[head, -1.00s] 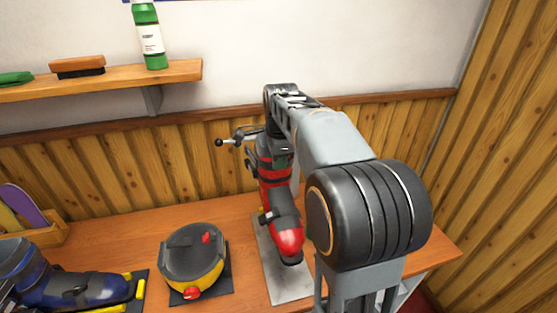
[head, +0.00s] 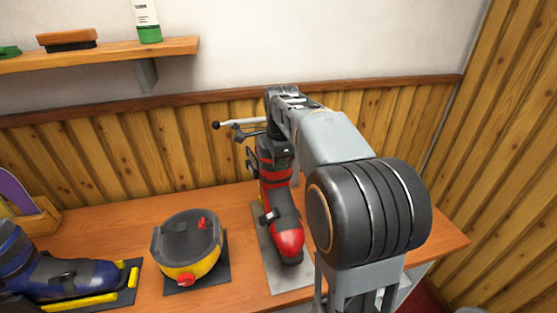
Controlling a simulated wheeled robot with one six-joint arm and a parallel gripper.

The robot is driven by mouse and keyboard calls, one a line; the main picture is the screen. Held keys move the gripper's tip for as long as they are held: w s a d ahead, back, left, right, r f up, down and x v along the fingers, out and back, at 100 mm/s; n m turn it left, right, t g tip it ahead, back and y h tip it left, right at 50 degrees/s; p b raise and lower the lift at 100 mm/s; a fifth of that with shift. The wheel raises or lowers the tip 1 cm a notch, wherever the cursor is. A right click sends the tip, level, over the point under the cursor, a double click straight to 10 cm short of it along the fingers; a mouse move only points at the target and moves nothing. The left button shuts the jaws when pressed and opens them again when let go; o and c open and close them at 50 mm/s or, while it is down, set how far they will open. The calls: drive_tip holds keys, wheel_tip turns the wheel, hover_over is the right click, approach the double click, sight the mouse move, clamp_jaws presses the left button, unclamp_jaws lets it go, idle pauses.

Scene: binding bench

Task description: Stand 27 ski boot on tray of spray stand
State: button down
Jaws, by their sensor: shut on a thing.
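A red and black ski boot (head: 284,215) is upright in the head view, its toe towards me. It is over a flat grey tray (head: 267,265) on the bench; I cannot tell whether the sole touches it. My gripper (head: 277,138) is at the top of the boot's cuff, shut on it; its fingers are mostly hidden by the boot and my arm. A thin rod with a black ball end (head: 228,124) juts left behind the cuff, seemingly part of the spray stand. No size number is readable.
A round black and yellow device (head: 188,248) stands on a dark mat left of the tray. A wall shelf (head: 110,62) holds a brush and a bottle.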

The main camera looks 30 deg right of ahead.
sight(279, 187)
drive_tip(key=shift+f+b, duration=2.25)
drive_tip(key=shift+f, duration=1.3)
drive_tip(key=c, duration=1)
unclamp_jaws()
drive_tip(key=shift+f, duration=0.2)
drive_tip(key=shift+r, duration=0.15)
wheel_tip(279, 187, up, 14)
drive_tip(key=s, duration=0.1)
drive_tip(key=shift+s+a+p, duration=0.2)
drive_tip(key=shift+s+p, duration=0.15)
drive_tip(key=shift+p, duration=0.05)
drive_tip(key=shift+a+f, duration=0.1)
drive_tip(key=shift+f, duration=0.1)
